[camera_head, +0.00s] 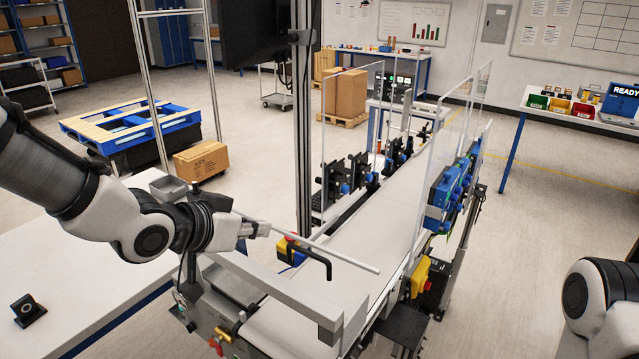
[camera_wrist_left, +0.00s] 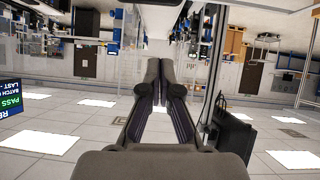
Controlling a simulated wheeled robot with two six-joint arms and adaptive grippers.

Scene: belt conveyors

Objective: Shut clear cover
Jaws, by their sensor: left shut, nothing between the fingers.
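Tall clear panels (camera_head: 440,150) stand upright along the right side of the belt conveyor (camera_head: 345,250), and another clear panel (camera_head: 345,115) stands on its left side. A thin grey bar (camera_head: 345,258) with a black handle (camera_head: 318,258) crosses over the near end of the belt. I cannot tell how it joins the clear cover. My left gripper (camera_head: 255,229) is near the bar's left end, left of the black handle and apart from it. In the left wrist view its fingers (camera_wrist_left: 160,72) are together and empty. My right gripper is out of view; only part of that arm shows.
Black and blue sensor mounts (camera_head: 350,175) line the belt. A yellow box (camera_head: 420,277) hangs on the conveyor's right side. A dark post (camera_head: 303,130) rises at its left. A white table (camera_head: 90,260) lies below my left arm. Open floor is at right.

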